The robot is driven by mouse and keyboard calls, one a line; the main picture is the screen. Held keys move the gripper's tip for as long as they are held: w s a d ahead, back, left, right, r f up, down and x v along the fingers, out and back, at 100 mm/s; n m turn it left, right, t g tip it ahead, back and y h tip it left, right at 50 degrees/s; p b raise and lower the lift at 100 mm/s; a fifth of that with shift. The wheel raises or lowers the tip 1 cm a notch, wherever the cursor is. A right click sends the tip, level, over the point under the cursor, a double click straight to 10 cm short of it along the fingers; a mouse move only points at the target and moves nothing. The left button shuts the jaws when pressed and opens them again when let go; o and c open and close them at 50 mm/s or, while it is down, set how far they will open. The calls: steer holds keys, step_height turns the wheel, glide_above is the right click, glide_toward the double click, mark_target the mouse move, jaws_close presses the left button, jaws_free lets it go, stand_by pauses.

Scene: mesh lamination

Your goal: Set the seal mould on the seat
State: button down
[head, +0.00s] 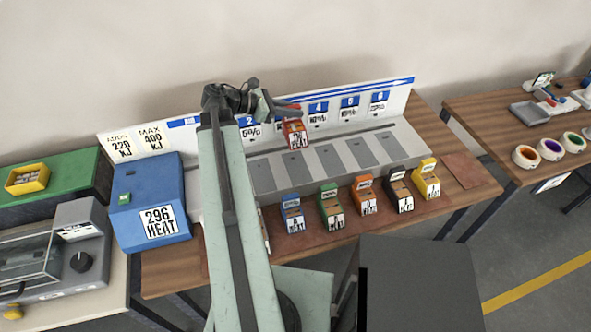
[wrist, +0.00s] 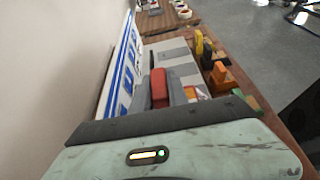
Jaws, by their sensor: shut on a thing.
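My gripper (head: 280,108) is shut on a red block (head: 294,134) with a white label and holds it over the grey seat plate (head: 268,176). The plate has a row of darker grey seats, such as one middle seat (head: 330,158). I cannot tell whether the block touches the plate, nor read which block is the seal mould.
Blue (head: 292,214), green (head: 331,207), orange (head: 365,196), black (head: 400,190) and yellow (head: 426,179) labelled blocks stand along the table's front. A numbered sign board (head: 395,98) rises behind the plate. A blue box (head: 150,200) marked 296 HEAT stands left.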

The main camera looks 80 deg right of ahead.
step_height(320, 180, down, 12)
steer(key=b, duration=1)
steer(key=shift+f, duration=0.2)
steer(key=shift+r, duration=0.25)
steer(key=shift+f, duration=0.25)
steer(key=c, duration=1.3)
jaws_free()
steer(key=shift+r, duration=0.1)
steer(key=shift+r, duration=0.1)
steer(key=shift+w+a+r, duration=0.1)
steer(key=shift+w+r, duration=0.15)
steer(key=shift+p+v, duration=2.3)
steer(key=shift+v, duration=3.4)
